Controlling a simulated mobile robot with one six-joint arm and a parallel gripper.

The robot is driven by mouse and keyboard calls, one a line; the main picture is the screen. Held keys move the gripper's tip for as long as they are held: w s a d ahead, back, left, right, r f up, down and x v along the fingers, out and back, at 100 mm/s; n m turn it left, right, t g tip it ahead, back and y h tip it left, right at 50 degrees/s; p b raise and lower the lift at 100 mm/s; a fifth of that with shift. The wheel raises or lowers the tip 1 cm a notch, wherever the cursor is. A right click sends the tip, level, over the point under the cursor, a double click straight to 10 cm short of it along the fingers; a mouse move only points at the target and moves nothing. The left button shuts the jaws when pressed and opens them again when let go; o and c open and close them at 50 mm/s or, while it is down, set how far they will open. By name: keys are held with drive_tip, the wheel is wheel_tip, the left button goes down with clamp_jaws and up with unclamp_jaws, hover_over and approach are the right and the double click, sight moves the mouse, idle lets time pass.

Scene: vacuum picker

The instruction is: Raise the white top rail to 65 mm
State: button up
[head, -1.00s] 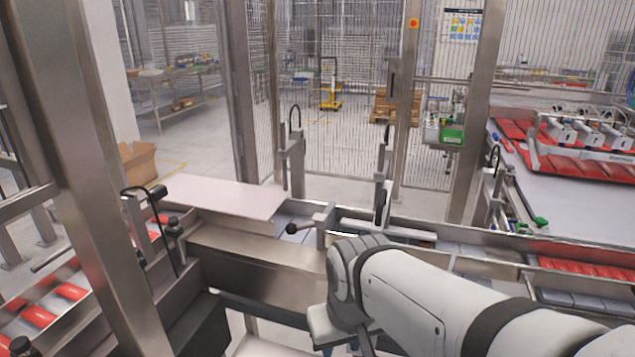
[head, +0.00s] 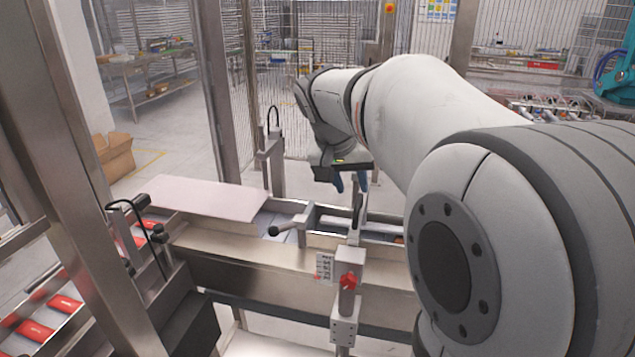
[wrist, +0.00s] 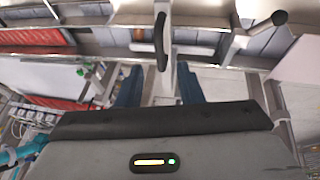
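The white top rail (head: 382,240) runs along the conveyor behind the steel side wall, partly hidden by an upright bracket with a black handle (head: 357,212). A post with a red knob (head: 348,282) and a small printed scale plate (head: 325,267) stands in front. A lever with a black ball (head: 274,231) is on a clamp to its left. My gripper (head: 351,181) points down above the bracket, its blue fingers apart and empty. In the wrist view, the black handle (wrist: 161,42) shows beyond and between the fingers (wrist: 160,88). I cannot read the scale.
A pale flat cover (head: 205,198) lies over the conveyor at left. A steel frame post (head: 85,170) stands at near left. Red packs (head: 35,330) lie in the lower-left chute. A mesh fence stands behind the conveyor.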

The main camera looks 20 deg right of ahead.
sight(357, 203)
drive_tip(key=x, duration=0.5)
drive_tip(key=shift+d+f, duration=0.1)
drive_tip(key=shift+f, duration=0.15)
clamp_jaws()
idle(0.4)
